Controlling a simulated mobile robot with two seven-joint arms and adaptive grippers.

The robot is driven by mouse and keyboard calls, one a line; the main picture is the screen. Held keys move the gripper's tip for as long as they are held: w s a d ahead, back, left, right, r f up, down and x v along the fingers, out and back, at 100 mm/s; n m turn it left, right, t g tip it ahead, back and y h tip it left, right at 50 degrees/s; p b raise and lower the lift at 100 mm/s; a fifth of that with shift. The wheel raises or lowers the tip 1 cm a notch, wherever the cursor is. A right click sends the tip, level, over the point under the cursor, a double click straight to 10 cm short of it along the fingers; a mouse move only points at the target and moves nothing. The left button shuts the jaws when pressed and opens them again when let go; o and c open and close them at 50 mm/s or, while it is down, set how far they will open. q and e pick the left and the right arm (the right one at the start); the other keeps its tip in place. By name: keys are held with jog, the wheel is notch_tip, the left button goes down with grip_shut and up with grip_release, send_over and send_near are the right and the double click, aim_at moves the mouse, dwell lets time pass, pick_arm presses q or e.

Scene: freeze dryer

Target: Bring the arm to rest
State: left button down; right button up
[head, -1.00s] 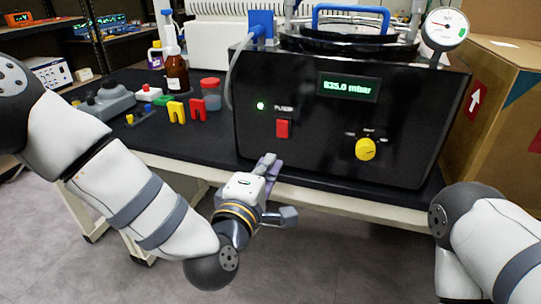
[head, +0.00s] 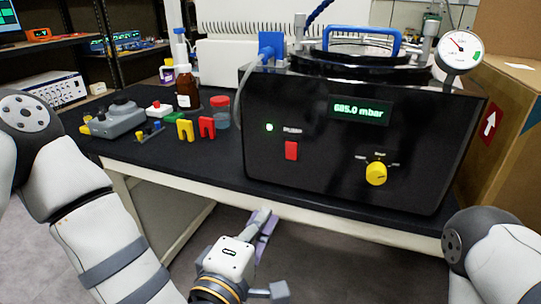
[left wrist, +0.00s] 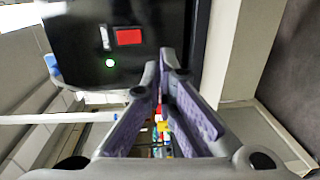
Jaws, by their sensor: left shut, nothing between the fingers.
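My left gripper (head: 262,222) is low in the head view, in front of the table's front edge and below the freeze dryer's front. Its fingers are shut and empty. In the left wrist view the purple-padded fingers (left wrist: 168,68) meet at their tips. The black freeze dryer (head: 330,150) stands on the table with a red switch (head: 291,151), a lit green lamp, a yellow knob (head: 376,173) and a display (head: 360,111) that seems to read 685.0 mbar. The dryer's red switch (left wrist: 129,37) also shows in the left wrist view. My right gripper is out of view.
The black tabletop (head: 215,165) holds a brown bottle (head: 187,90), a red-lidded jar (head: 221,112) and small yellow and red pieces. A cardboard box (head: 505,110) is at the right. Open floor lies in front of the table.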

pick_arm(q)
jog(key=s+a+f+m+g+y+p, duration=0.1)
jog(key=s+a+f+m+g, duration=0.35)
jog(key=s+f, duration=0.55)
jog(key=s+a+f+m+g+y, duration=0.1)
jog(key=s+a+f+m+g, duration=0.25)
jog(key=s+f+g, duration=0.55)
jog(key=s+a+f+m+g+y, duration=0.1)
jog(key=s+a+f+m+g, duration=0.1)
jog(key=s+a, duration=0.3)
jog(key=s+a+f+m+g+y+p, duration=0.1)
jog(key=s+a, duration=0.5)
jog(key=s, duration=0.8)
notch_tip(320, 180, down, 3)
jog(key=m+g+y, duration=0.1)
jog(key=m+g, duration=0.1)
jog(key=shift+s+a+m+y, duration=0.15)
jog(key=shift+a+m+y, duration=0.15)
jog(key=shift+m, duration=0.1)
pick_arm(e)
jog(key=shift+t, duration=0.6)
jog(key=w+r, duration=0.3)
